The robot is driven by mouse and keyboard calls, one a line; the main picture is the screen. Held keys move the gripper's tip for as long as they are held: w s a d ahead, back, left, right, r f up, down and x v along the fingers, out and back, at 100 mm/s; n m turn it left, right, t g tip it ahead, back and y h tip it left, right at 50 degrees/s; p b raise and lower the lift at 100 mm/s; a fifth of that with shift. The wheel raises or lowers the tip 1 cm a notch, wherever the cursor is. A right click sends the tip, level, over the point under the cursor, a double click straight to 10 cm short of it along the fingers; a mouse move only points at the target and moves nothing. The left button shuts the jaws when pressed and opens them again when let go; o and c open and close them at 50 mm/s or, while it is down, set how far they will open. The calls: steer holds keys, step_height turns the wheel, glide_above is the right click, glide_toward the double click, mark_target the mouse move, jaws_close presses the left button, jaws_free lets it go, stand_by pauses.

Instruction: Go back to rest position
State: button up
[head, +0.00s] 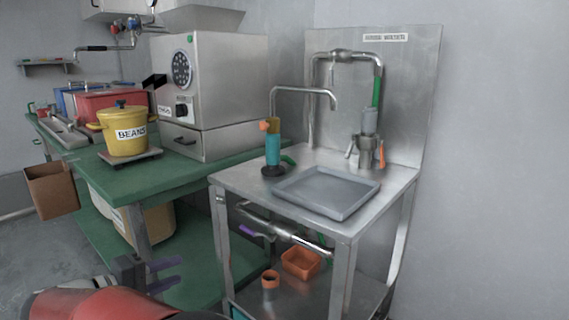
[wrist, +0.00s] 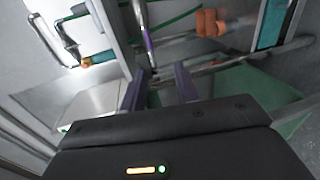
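My gripper (head: 182,272) is at the bottom left of the head view, in front of the green bench and left of the steel sink stand. Its two purple fingers are apart with nothing held between them. The wrist view also shows the fingers of my gripper (wrist: 160,88) spread, with pipes and a purple lever (wrist: 149,48) seen beyond them. In the head view the purple lever (head: 252,231) is on the pipe under the sink top, apart from the fingers. My red arm lies along the bottom edge.
The steel sink stand (head: 240,180) holds a grey tray (head: 325,192) and a teal bottle-like item (head: 273,150). Orange containers (head: 301,262) sit on its lower shelf. The green bench (head: 180,179) carries a yellow BEANS pot (head: 125,134) and a steel machine (head: 226,80). Floor shows at far left.

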steer(key=s+d+r+m+g+y, duration=0.15)
steer(key=d+g, duration=0.25)
steer(key=d, duration=1)
steer(key=d+r+m+g+y, duration=0.15)
steer(key=d+g, duration=0.25)
steer(key=d, duration=1)
steer(key=s+d+f+m+t+y, duration=0.1)
steer(key=s+d+f+m+y, duration=0.1)
steer(key=s+d, duration=0.3)
steer(key=s+d+f+m+y, duration=0.3)
steer(key=s+d+m+y, duration=0.2)
steer(key=s, duration=0.7)
steer(key=shift+d+t, duration=0.4)
steer(key=shift+d, duration=0.35)
